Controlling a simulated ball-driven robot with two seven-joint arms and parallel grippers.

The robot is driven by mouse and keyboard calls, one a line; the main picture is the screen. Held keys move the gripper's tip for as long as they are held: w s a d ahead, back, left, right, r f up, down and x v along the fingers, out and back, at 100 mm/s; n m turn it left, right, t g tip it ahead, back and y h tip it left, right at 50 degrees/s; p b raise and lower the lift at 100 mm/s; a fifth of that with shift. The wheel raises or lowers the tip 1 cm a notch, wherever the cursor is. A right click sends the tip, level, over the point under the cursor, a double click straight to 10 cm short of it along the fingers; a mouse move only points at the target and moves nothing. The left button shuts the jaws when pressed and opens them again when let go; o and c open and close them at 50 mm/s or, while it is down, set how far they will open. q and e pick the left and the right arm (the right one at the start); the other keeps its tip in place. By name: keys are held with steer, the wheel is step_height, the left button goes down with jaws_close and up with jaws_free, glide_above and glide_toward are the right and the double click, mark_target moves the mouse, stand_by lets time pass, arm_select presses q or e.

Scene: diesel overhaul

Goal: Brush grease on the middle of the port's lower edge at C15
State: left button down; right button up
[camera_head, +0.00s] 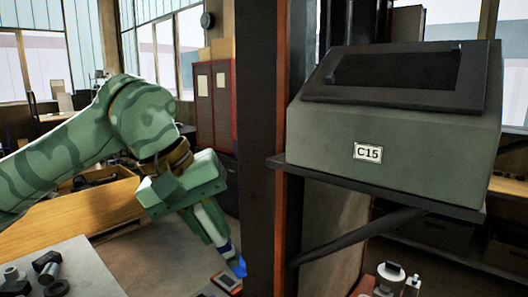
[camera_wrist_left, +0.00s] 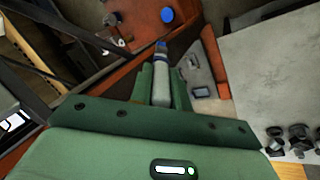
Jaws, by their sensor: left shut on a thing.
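The case labelled C15 (camera_head: 330,140) is grey-green and sits on a dark shelf at the right in the head view. On its sloped top a black frame surrounds a dark rectangular port (camera_head: 395,70); the port's lower edge faces me. My left gripper (camera_head: 207,222) is low and left of the case, beyond the dark post from it, and points downward. It is shut on a pale brush with a blue end (camera_head: 238,267). In the left wrist view the brush (camera_wrist_left: 161,88) stands between the fingers, blue tip pointing away. My right gripper is not in view.
A dark upright post (camera_head: 258,150) stands between my left gripper and the case. The shelf edge (camera_head: 400,198) juts out below the case. A grey bench top (camera_head: 85,275) with metal bolts is at lower left. A blue round thing (camera_wrist_left: 167,15) lies beyond the brush tip in the wrist view.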

arm_select(q)
steer(key=s+d+r+t+p, duration=0.1)
steer(key=s+d+r+p, duration=0.3)
steer(key=r, duration=0.8)
steer(key=w+d+r+n+t+p, duration=0.1)
steer(key=d+r+t+p, duration=0.1)
steer(key=r+p, duration=0.65)
steer(key=s+d+r+t+p, duration=0.1)
steer(key=s+d+r+p, duration=0.15)
steer(key=r, duration=1.15)
steer(key=b+x, duration=0.3)
steer(key=x, duration=0.3)
steer(key=shift+w+b, duration=0.35)
steer(key=shift+b, duration=0.05)
steer(key=shift+d, duration=0.1)
steer(key=shift+x, duration=0.9)
